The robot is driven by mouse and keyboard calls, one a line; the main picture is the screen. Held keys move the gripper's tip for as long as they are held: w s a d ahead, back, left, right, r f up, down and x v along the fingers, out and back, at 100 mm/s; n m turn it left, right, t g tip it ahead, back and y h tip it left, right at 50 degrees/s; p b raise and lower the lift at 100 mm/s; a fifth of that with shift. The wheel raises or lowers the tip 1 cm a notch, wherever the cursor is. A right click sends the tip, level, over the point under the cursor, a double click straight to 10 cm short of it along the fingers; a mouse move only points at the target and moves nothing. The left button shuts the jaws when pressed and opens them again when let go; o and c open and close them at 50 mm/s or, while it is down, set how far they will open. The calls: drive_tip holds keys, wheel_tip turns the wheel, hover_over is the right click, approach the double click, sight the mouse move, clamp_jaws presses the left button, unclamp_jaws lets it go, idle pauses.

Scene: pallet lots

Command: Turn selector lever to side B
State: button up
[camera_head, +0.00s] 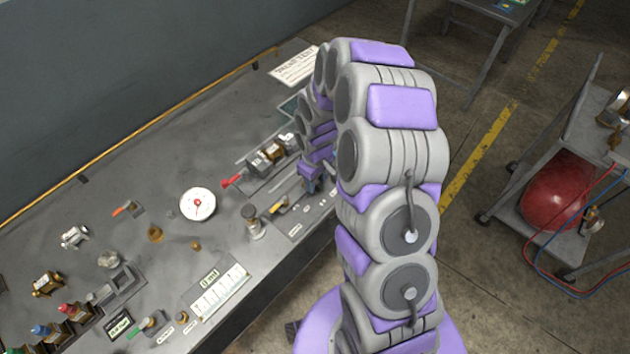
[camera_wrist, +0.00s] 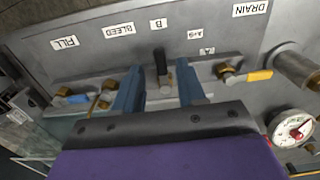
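In the wrist view the selector lever (camera_wrist: 162,64) is a black handle on a grey panel (camera_wrist: 225,32). It stands close to the label "B" (camera_wrist: 158,24); the labels "A+B" (camera_wrist: 194,34) and "A" (camera_wrist: 207,51) lie to its right. My gripper (camera_wrist: 160,68) is open, with one blue finger on each side of the lever and a visible gap to both. The lever's lower part is partly hidden by the gripper. In the head view my gripper (camera_head: 312,178) is over the bench's right edge, and my arm hides much of the panel there.
In the wrist view a yellow-handled valve (camera_wrist: 258,76) sits by "DRAIN", brass valves (camera_wrist: 106,92) by "BLEED" and "FILL", and a red-needle gauge (camera_wrist: 291,130) at right. The head view shows a white dial (camera_head: 197,204) and small fittings on the bench (camera_head: 120,180); a cart holds a red ball-shaped tank (camera_head: 556,190).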

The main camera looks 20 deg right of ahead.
wheel_tip(320, 180, up, 16)
drive_tip(key=p, duration=0.1)
drive_tip(key=shift+p, duration=0.3)
drive_tip(key=shift+a, duration=0.1)
idle(0.3)
drive_tip(key=s+a+r+m+g+b, duration=0.1)
drive_tip(key=s+r+m, duration=0.2)
drive_tip(key=s, duration=1.3)
drive_tip(key=s+a+r+m+b, duration=0.1)
drive_tip(key=s+r, duration=0.4)
drive_tip(key=s, duration=1.1)
drive_tip(key=shift+a+m+g+b, duration=0.25)
drive_tip(key=shift+m+g+b, duration=0.15)
drive_tip(key=shift+m+b, duration=0.55)
drive_tip(key=shift+d+r, duration=0.1)
